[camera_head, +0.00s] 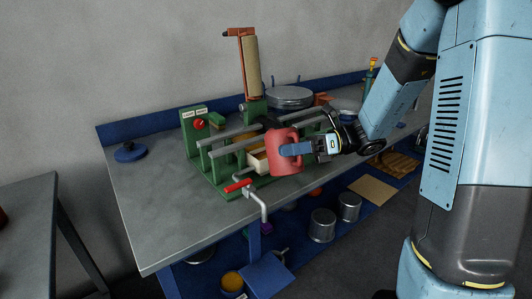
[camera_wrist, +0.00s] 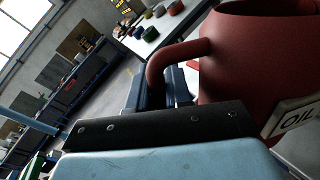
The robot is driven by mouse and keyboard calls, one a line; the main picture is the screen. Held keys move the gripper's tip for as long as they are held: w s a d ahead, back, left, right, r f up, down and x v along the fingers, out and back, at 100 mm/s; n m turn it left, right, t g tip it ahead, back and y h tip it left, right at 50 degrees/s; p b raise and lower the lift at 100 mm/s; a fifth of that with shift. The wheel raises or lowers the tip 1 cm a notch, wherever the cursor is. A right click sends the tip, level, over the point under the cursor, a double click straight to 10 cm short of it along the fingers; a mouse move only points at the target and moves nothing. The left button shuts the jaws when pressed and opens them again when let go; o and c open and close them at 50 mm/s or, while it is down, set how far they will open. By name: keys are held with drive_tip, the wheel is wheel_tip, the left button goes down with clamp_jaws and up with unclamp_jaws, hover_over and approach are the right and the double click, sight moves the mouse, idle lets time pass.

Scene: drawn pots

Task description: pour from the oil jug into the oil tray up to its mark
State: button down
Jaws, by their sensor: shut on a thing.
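The red oil jug (camera_head: 285,158) hangs above the front of a green machine on the bench. Its OIL label (camera_wrist: 300,117) shows in the wrist view, where the jug's body (camera_wrist: 250,70) fills the upper right. My gripper (camera_head: 297,149) is shut on the jug's handle (camera_wrist: 163,62); the blue fingers (camera_wrist: 180,88) show at the handle in the wrist view. I see no stream; the oil level and the mark are not visible.
A round metal pan (camera_head: 289,97) stands behind. The bench's left part is mostly clear, with a blue lidded thing (camera_head: 130,152).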

drive_tip(key=shift+w+a+r+m+h, duration=0.1)
drive_tip(key=shift+w+r+m, duration=0.25)
drive_tip(key=shift+r, duration=0.5)
drive_tip(key=shift+w+r+m+h, duration=0.1)
drive_tip(key=shift+r+m, duration=0.5)
drive_tip(key=shift+r, duration=0.2)
drive_tip(key=shift+w+a+r+m+h, duration=0.1)
drive_tip(key=shift+w+r+m, duration=0.25)
drive_tip(key=shift+r, duration=0.5)
idle(5.5)
